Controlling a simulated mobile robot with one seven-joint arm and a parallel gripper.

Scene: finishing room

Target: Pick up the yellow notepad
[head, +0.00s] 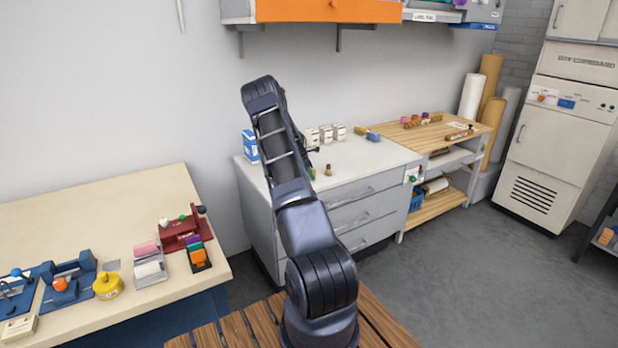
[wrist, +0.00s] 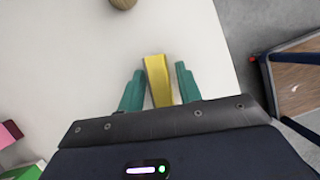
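The yellow notepad (wrist: 157,82) shows in the wrist view as a narrow yellow block on the pale worktop. My gripper (wrist: 160,67) is open, with its two teal fingers on either side of the block. A gap shows on the right side; the left finger is very close to the block, and I cannot tell whether they touch.
A small brown round object (wrist: 122,3) stands beyond the fingers. Pink (wrist: 10,131) and green (wrist: 22,172) items lie at lower left of the wrist view. White boxes (head: 326,134) and a blue box (head: 250,146) stand on the cabinet. The worktop's edge is close on the right.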

